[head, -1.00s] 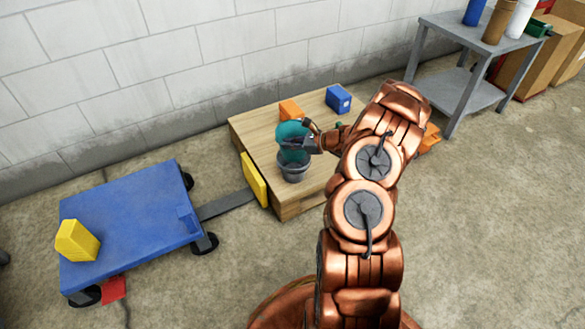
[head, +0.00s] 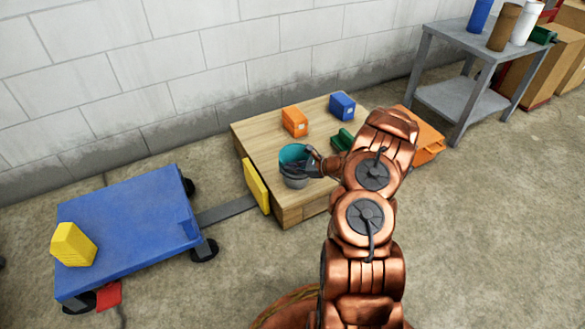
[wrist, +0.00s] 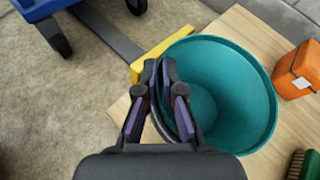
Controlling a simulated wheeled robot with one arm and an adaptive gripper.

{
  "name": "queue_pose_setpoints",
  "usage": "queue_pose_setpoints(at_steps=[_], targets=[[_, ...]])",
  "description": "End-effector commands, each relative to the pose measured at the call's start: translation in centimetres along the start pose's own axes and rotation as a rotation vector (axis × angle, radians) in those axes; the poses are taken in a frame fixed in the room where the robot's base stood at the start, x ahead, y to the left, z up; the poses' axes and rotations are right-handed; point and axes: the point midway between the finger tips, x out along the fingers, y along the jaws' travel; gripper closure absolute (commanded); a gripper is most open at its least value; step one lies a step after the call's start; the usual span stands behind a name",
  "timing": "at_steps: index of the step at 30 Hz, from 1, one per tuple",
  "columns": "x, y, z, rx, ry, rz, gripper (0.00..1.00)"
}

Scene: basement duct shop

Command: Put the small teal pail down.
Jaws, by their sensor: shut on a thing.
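The small teal pail (head: 294,154) is upright over the low wooden table (head: 262,135), its open top facing up. In the wrist view the teal pail (wrist: 238,85) fills the middle right, and its inside looks empty. My gripper (head: 312,165) is shut on the pail's near left wall, as the fingers (wrist: 165,75) show in the wrist view.
On the table are an orange box (head: 295,121), a blue box (head: 341,105) and a green brush (head: 343,139). A yellow plate (head: 256,186) stands at the left edge. A blue cart (head: 130,225) holds a yellow block (head: 73,244). A grey metal table (head: 465,45) stands at right.

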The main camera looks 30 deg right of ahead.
Motion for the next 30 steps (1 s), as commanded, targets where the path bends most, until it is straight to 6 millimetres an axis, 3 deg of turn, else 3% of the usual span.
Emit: queue_pose_setpoints(at_steps=[8,9,16,30], targets=[[0.3,0.1,-0.5,0.000,0.000,0.001,1.00],[0.3,0.1,-0.6,0.000,0.000,0.001,0.92],[0.3,0.1,-0.5,0.000,0.000,0.001,0.69],[-0.7,-0.1,0.2,0.002,0.000,-0.002,0.69]])
